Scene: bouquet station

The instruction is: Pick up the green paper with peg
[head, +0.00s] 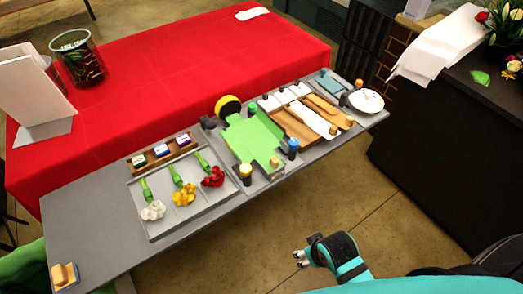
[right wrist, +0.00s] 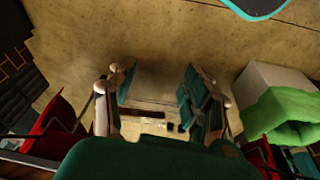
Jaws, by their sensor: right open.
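The green paper (head: 250,139) lies flat on the middle grey tray of the long grey table in the head view. A small wooden peg (head: 275,162) sits at its near right end. My right gripper (head: 300,257) is open and empty, over the floor in front of the table and well apart from the paper. The green paper cannot be made out in the right wrist view. My left gripper is not in view.
A yellow and black roll (head: 228,107) stands behind the paper. A flower tray (head: 184,222) lies left, brown and white papers with pegs (head: 318,118) right. A red-covered table (head: 190,60) stands behind; floor in front is clear.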

